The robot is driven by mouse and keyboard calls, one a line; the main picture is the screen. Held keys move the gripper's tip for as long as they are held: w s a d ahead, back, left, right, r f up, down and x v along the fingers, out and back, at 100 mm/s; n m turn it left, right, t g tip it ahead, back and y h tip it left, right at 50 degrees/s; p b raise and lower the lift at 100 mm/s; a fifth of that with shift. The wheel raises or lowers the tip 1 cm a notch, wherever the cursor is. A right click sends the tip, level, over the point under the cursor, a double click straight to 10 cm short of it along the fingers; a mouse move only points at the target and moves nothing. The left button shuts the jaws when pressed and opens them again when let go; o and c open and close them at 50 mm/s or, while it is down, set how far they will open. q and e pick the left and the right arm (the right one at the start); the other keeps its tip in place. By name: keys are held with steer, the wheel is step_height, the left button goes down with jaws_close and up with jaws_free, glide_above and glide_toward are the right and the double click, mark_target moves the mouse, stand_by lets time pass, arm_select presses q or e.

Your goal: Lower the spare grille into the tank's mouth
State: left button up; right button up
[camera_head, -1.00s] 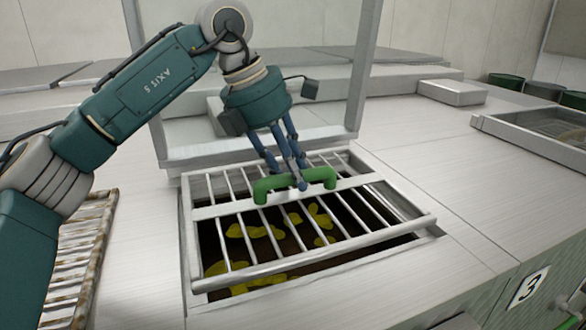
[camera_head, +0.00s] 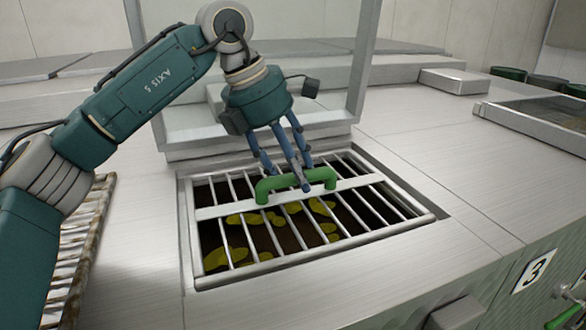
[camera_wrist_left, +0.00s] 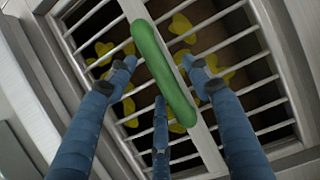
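The spare grille (camera_head: 400,229), pale metal bars with a green handle (camera_head: 285,184) on a crossbar, lies level in the tank's mouth (camera_head: 186,245), its frame within the rim. Dark contents with yellow-green patches show between the bars. My left gripper (camera_head: 292,178) is just over the handle, its blue fingers spread. In the left wrist view the fingers stand on both sides of the handle (camera_wrist_left: 162,70), with small gaps visible, so it looks open. Whether any finger still touches the handle is hard to tell. My right gripper is not in view.
A rusty grille (camera_head: 82,245) lies on the deck at left, partly behind my arm. A raised pale frame (camera_head: 355,70) stands behind the mouth. A flat box (camera_head: 455,81) and another framed opening (camera_head: 535,122) are at right. The deck right of the mouth is clear.

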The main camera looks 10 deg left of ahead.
arm_select(q)
steer(key=shift+s+f, duration=0.1)
steer(key=shift+f, duration=0.1)
steer(key=shift+a+r, duration=0.15)
steer(key=shift+r, duration=0.25)
steer(key=v, duration=1.1)
steer(key=shift+r, duration=0.3)
steer(key=shift+s, duration=0.1)
step_height(320, 180, up, 11)
steer(key=s+d+p, duration=0.1)
steer(key=s+p, duration=0.1)
steer(key=p, duration=0.7)
steer(key=shift+s+d, duration=0.25)
steer(key=shift+d, duration=0.15)
